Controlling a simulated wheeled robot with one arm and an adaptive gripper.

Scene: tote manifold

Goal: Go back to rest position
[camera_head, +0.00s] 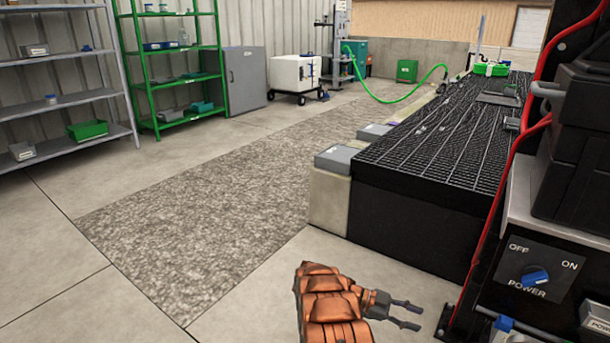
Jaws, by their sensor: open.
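My gripper (414,315) is in the lower middle of the head view, at the end of my orange arm. Its two thin dark fingers point right and stand apart, with nothing between them. It is over the bare concrete floor, left of a control panel (541,270) with a blue power knob (535,277) marked OFF and ON. The gripper touches nothing that I can see.
A long black grated bench (440,140) stands behind my gripper to the right. A red cable (497,200) runs down beside the panel. Green shelving (143,90) and grey shelving (60,110) stand at left. A gravel-textured strip (200,220) and the concrete floor are clear.

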